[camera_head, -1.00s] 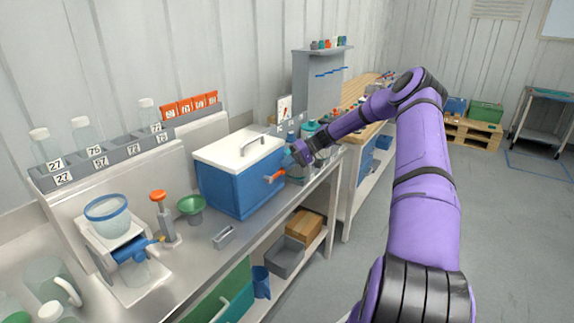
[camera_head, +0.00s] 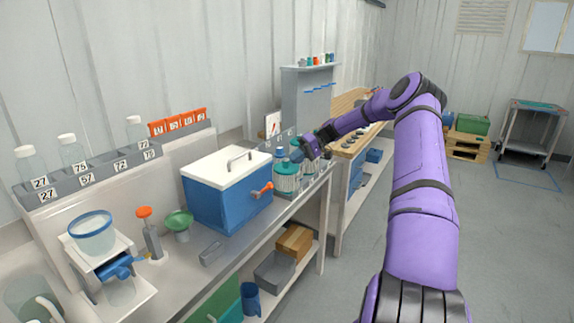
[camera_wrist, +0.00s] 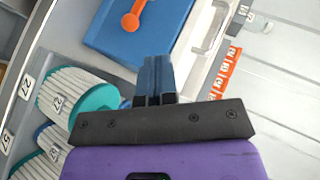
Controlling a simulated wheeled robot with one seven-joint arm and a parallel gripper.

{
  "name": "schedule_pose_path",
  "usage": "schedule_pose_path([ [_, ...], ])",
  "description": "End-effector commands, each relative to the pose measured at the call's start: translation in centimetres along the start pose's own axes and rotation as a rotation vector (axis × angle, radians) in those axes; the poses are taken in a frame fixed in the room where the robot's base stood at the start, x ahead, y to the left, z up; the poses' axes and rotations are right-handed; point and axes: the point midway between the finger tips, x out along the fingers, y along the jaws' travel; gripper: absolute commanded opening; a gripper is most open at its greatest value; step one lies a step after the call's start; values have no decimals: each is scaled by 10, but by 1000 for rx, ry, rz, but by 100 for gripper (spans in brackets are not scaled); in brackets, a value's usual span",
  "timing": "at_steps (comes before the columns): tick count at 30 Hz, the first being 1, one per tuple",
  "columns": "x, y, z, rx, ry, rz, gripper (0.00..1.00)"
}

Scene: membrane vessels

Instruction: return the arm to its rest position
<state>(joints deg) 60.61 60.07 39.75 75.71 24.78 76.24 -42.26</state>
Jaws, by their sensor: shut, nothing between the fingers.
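My purple arm reaches from the lower right of the head view toward the bench. My gripper (camera_head: 312,152) is above the right end of the bench, close to the membrane vessels (camera_head: 287,179), and partly hides them. In the wrist view my gripper (camera_wrist: 153,62) shows its fingers together with nothing between them. The wrist view also shows ribbed white vessels with teal ends (camera_wrist: 72,98) to the left of the fingers, and number tags on them. I cannot tell from the head view whether the gripper touches any vessel.
A blue cooler (camera_head: 215,205) with a white lid and orange handle stands left of the vessels. Numbered bottles (camera_head: 72,150) stand in a raised rack. A filter stand (camera_head: 92,240) is at the front left. A wooden bench (camera_head: 357,145) lies behind.

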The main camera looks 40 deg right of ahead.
Motion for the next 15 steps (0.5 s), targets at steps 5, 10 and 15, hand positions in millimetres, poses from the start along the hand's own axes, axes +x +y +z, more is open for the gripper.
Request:
schedule_pose_path([
  [5,-7,1,0,0,0,0,0],
  [10,-8,1,0,0,0,0,0],
  [15,-7,1,0,0,0,0,0],
])
